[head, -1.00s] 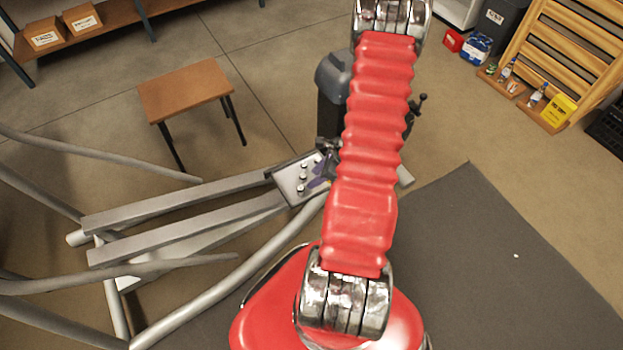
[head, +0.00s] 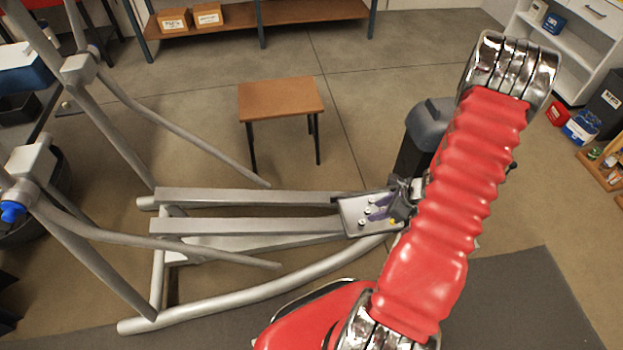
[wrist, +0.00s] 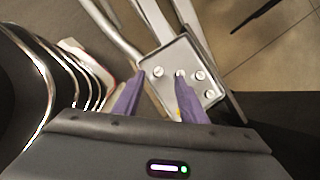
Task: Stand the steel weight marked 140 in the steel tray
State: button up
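The steel tray (head: 351,222) sits at the right end of the elliptical's grey rails. Several small steel weights (wrist: 158,71) stand in it; their markings are too small to read, so I cannot tell which is 140. My gripper (wrist: 160,76) has two purple fingers, spread apart, and shows over the tray in the wrist view. One weight (wrist: 199,74) lies just right of the right fingertip, and another (wrist: 210,94) is lower right. The right fingertip overlaps a further weight; contact cannot be told. In the head view my gripper is over the tray's right side, partly hidden by my red arm.
The elliptical's grey tubes (head: 250,197) spread left of the tray. A brown-topped stool (head: 280,97) stands behind it. A dark grey bin (head: 428,125) is close behind my gripper. A dark mat (head: 530,300) covers the floor at right.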

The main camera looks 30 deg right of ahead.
jog(key=w+a+r+n, duration=0.3)
jog(key=a+r+n, duration=0.5)
jog(key=r, duration=0.5)
jog(key=w+a+r+n, duration=0.4)
jog(key=a+r+n, duration=0.4)
jog(key=r, duration=0.4)
jog(key=s+a+r+n+h, duration=0.2)
jog(key=s+a+r+n, duration=1.1)
jog(key=r, duration=0.3)
jog(key=shift+s+a+r+t+h, duration=0.25)
jog(key=shift+a+r+t+h, duration=0.05)
jog(key=shift+a+r+h, duration=0.1)
